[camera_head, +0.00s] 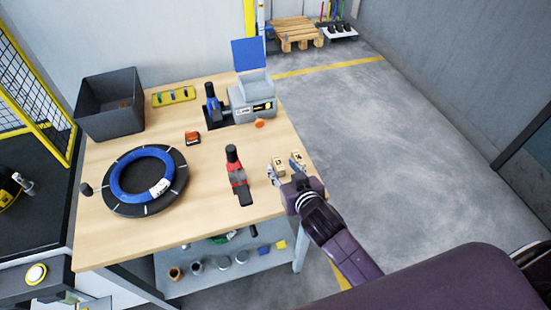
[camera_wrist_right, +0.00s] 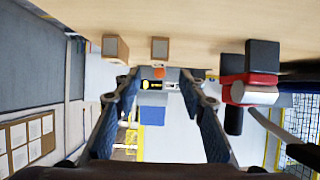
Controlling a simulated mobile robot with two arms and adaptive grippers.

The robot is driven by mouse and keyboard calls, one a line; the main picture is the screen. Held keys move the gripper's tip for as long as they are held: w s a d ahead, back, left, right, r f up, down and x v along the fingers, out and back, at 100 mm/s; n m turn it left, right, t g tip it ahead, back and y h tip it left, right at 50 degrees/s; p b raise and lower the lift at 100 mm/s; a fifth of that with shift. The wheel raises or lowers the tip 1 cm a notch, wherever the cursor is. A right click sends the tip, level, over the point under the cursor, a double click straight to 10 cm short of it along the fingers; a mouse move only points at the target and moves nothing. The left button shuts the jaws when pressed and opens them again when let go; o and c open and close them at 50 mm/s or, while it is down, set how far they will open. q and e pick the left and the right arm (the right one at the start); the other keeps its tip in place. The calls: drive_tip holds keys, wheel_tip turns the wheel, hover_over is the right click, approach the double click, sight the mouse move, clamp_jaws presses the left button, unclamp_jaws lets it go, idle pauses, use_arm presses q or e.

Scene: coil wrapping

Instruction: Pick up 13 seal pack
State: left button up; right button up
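Two small tan boxes with dark-marked labels, which look like the seal packs, sit near the table's right edge: one farther back (camera_head: 279,160), one nearer (camera_head: 281,172). I cannot read their numbers. My right gripper (camera_head: 285,170) is open and empty at these boxes. In the right wrist view, the spread fingers (camera_wrist_right: 160,85) point across the table. One box (camera_wrist_right: 160,47) lines up with the gap between them, higher in the picture; the other box (camera_wrist_right: 115,47) lies left of that gap. Contact cannot be told. My left gripper is not in view.
The wooden table (camera_head: 215,160) also holds a red-and-black hand tool (camera_head: 238,177), a blue-wrapped coil (camera_head: 115,180), a grey bin (camera_head: 110,104), a yellow tray (camera_head: 173,96), and a grey device with a blue panel (camera_head: 250,95). Open floor (camera_head: 390,120) lies right of it.

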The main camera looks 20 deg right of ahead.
sight(278, 163)
drive_tip(key=shift+w+f, duration=0.2)
drive_tip(key=shift+w, duration=0.05)
drive_tip(key=shift+w+f+p, duration=0.2)
drive_tip(key=shift+w+p, duration=0.1)
drive_tip(key=shift+w, duration=0.05)
drive_tip(key=x, duration=0.3)
drive_tip(key=shift+d+f+p, duration=0.1)
drive_tip(key=shift+f+p, duration=0.2)
drive_tip(key=shift+p, duration=0.05)
drive_tip(key=shift+w+f, duration=0.3)
drive_tip(key=shift+w, duration=0.15)
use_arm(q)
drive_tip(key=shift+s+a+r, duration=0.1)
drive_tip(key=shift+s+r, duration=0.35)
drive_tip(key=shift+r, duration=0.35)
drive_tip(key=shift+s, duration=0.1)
use_arm(e)
drive_tip(key=shift+c, duration=0.8)
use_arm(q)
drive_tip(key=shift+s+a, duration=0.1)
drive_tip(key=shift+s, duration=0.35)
use_arm(e)
clamp_jaws()
